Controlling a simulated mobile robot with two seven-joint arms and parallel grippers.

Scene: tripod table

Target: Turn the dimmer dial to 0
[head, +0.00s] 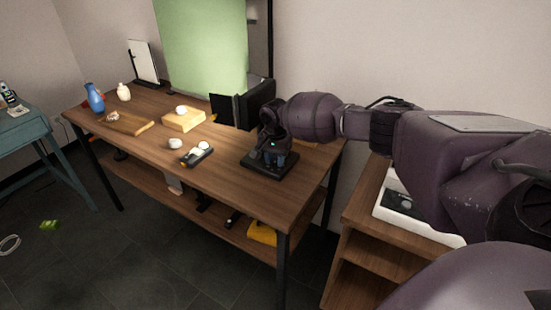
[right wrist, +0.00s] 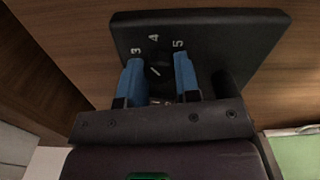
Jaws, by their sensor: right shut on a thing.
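The dimmer (head: 254,163) is a flat black plate on the right part of the wooden table, below my right gripper (head: 279,158). In the right wrist view the dimmer plate (right wrist: 225,35) shows the white numbers 3, 4 and 5. The dark dial (right wrist: 160,80) lies between the blue fingers of my right gripper (right wrist: 160,66), which is shut on it from both sides. The number 4 is above the dial, between the fingertips. The dial's other numbers, 0 among them, are hidden by the gripper. My left gripper is not in view.
The wooden table (head: 225,178) also holds a dark device with a white knob (head: 196,155), a yellow block (head: 184,121), a blue vase (head: 95,98) and a black upright box (head: 257,100) close behind my right gripper. A wooden shelf unit (head: 362,240) stands to the right.

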